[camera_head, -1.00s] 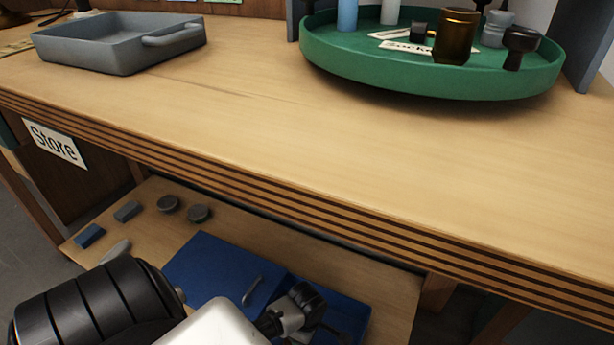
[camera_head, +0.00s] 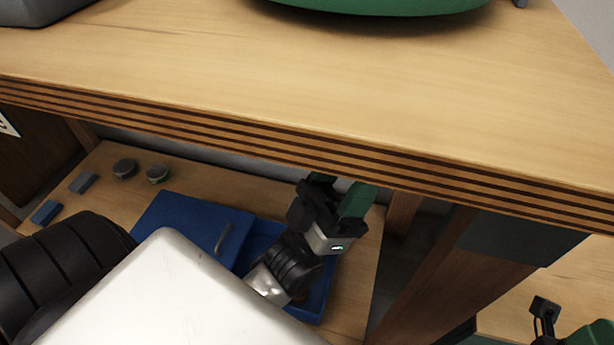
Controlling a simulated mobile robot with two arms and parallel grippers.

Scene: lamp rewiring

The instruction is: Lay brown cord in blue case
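The blue case (camera_head: 187,224) lies on the lower shelf under the bench, with a flat blue panel with a grey handle at its left and an open part at its right. My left arm crosses in front of it. My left gripper (camera_head: 341,186) is over the case's far right side, under the bench edge. Its fingers look apart, and I see nothing between them. I cannot make out the brown cord for sure; a small reddish-brown patch shows in the case beside my arm.
The bench top (camera_head: 300,90) overhangs the shelf (camera_head: 190,176). Blue and grey blocks and two round grey pieces (camera_head: 125,168) lie at the shelf's left. A wooden leg (camera_head: 425,265) stands right of the case. A green round tray (camera_head: 390,4) sits on the bench.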

